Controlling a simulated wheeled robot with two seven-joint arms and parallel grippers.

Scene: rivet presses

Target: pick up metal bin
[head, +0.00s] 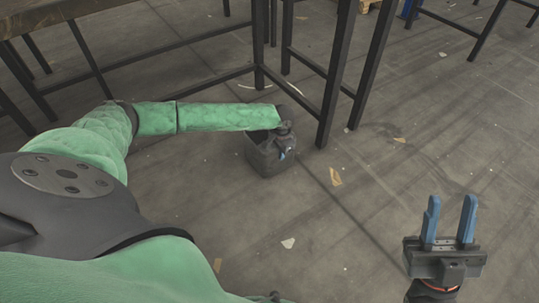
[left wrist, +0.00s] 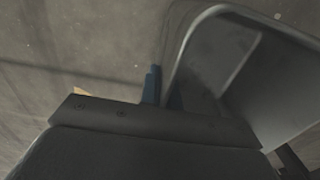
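The metal bin (head: 265,158) is a dark grey, open-topped container on the floor, beside a dark table leg. In the left wrist view the bin (left wrist: 278,88) fills the right side, its rim running up from the fingers. My left gripper (head: 284,152) is at the bin's right side, partly hidden by my wrist. In the left wrist view, the blue fingers of my left gripper (left wrist: 163,88) are close together, one on each side of the bin's wall at the rim. My right gripper (head: 449,222) is open and empty, at the lower right.
Dark table frames (head: 338,75) with legs and low bars stand just behind and right of the bin. A wooden tabletop (head: 50,15) is at the upper left. Small scraps (head: 336,177) lie on the grey floor. The floor in the middle and right is mostly clear.

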